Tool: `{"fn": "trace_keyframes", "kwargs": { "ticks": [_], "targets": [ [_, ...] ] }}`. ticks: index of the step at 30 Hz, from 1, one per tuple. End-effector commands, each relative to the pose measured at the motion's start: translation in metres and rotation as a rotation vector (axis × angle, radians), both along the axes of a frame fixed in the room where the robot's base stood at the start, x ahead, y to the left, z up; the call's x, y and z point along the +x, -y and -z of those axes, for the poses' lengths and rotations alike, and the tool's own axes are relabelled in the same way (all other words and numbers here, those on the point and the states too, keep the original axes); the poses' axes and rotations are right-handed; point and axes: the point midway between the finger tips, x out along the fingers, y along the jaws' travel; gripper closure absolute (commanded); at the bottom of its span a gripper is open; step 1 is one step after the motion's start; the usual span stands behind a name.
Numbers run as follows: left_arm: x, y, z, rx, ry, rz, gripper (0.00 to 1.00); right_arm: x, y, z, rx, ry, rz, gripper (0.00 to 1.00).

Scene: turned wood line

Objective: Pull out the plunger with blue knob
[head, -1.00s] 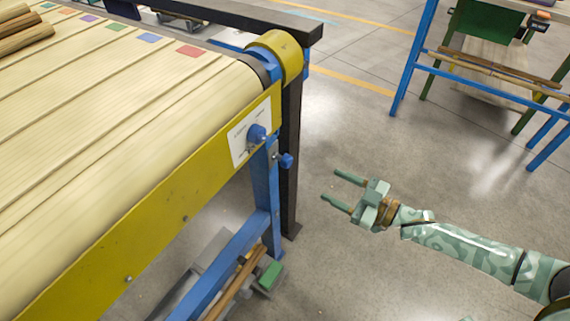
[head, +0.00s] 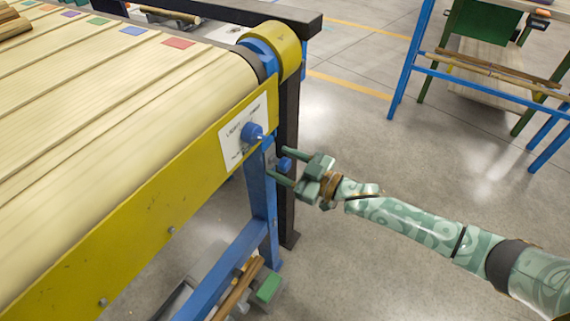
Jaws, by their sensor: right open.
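I cannot tell whether either finger touches the knob. My left gripper is out of view.
The conveyor's yellow side rail (head: 150,215) and blue leg (head: 262,205) are close to my right gripper's fingers. A dark post (head: 289,215) stands behind the leg. A blue-framed rack (head: 470,78) stands at the upper right. The floor between is clear.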

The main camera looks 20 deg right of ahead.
Motion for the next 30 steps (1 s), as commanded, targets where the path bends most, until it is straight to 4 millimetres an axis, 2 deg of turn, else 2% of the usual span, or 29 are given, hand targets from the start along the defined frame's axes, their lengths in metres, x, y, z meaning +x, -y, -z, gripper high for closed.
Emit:
{"fn": "trace_keyframes", "kwargs": {
  "ticks": [1,2,7,8,14,19,26,27,29,30],
  "targets": [
    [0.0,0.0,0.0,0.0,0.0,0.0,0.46,0.0,0.0,0.0,0.0,0.0,0.0,0.47],
    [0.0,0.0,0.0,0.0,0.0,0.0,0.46,0.0,0.0,0.0,0.0,0.0,0.0,0.52],
    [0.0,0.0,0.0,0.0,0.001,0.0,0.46,0.0,0.0,0.0,0.0,0.0,0.0,0.99],
    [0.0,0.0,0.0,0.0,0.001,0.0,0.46,0.0,0.0,0.0,0.0,0.0,0.0,1.0],
    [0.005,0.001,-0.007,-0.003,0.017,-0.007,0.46,-0.01,0.008,-0.003,-0.002,0.0,0.0,1.0],
    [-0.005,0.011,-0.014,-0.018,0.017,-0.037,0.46,-0.027,0.021,-0.003,0.0,0.0,0.0,1.0],
    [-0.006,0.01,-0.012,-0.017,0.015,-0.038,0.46,-0.028,0.021,0.001,0.0,-0.002,-0.001,1.0],
    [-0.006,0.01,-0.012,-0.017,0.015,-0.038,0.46,-0.028,0.021,0.001,0.0,-0.002,-0.001,0.63],
    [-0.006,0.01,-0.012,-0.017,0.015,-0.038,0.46,-0.028,0.021,0.001,-0.001,-0.002,0.0,0.47],
    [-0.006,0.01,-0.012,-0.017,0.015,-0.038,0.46,-0.028,0.021,0.001,-0.001,-0.001,-0.001,0.47]
  ]
}}
